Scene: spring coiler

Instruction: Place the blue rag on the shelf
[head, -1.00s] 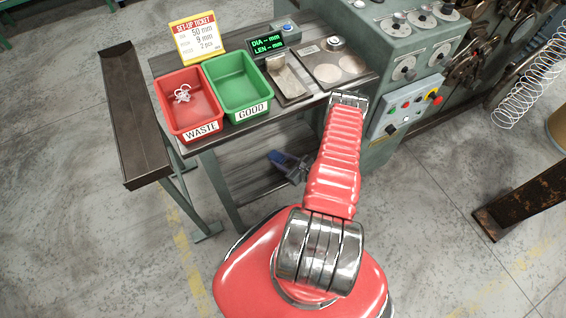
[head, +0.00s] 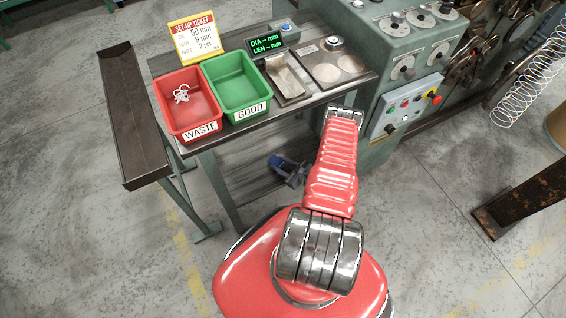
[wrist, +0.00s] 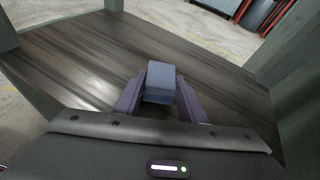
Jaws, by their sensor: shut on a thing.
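The blue rag (wrist: 160,82) looks like a small folded block in the wrist view. It is held between the two fingers of my gripper (wrist: 160,98), which is shut on it. In the head view the rag (head: 279,162) is a small blue patch beside my arm. The shelf (wrist: 75,62) is the dark, streaked lower board of the bench. It lies beneath and beyond the rag in the wrist view. The shelf also shows in the head view (head: 237,172) under the bench top. I cannot tell whether the rag touches the shelf.
Green bench legs (wrist: 292,60) stand at the shelf's corners. Above the shelf, the bench top carries a red waste bin (head: 201,112), a green good bin (head: 250,100) and a display (head: 267,43). The visible shelf surface around the rag is clear.

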